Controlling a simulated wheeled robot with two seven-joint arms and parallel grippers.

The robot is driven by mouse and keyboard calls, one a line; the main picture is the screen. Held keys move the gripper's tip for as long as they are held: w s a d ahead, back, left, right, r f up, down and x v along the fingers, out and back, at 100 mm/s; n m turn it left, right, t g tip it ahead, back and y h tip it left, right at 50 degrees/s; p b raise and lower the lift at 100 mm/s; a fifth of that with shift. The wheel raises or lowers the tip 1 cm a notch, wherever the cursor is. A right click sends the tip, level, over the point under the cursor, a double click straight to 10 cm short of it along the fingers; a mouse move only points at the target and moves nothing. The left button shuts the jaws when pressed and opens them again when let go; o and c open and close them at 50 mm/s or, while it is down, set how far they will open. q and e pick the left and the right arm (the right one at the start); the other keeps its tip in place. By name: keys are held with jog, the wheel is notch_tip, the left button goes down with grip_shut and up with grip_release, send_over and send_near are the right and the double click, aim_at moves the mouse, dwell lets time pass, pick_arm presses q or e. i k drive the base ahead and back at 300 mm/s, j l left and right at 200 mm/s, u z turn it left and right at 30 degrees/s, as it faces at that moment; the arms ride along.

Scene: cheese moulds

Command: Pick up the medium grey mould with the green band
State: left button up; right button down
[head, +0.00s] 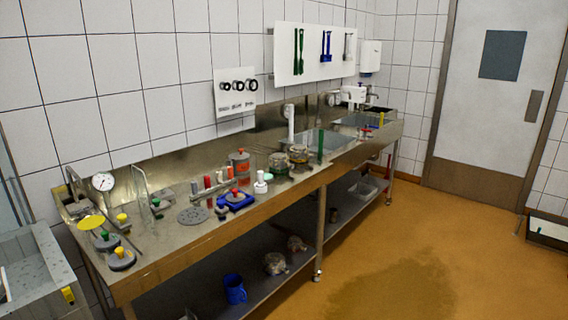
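A small round greyish vessel with a greenish band (278,163) stands near the back middle of the steel bench in the head view. It looks like the green-banded mould, but it is too small to be certain. A similar vessel with a brownish rim (298,154) stands close to its right. Neither of my grippers shows in the head view.
The steel bench (205,238) runs along the tiled wall. A white-and-green piece (260,184), a blue block (236,201) and grey discs with coloured knobs (122,259) stand on it. A blue jug (235,289) is on the lower shelf. The orange floor on the right is open.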

aim_at(278, 162)
jog(key=u, duration=1.75)
jog(key=z, duration=1.75)
jog(key=i+l+u, duration=0.15)
jog(key=i, duration=0.5)
jog(key=j, duration=0.05)
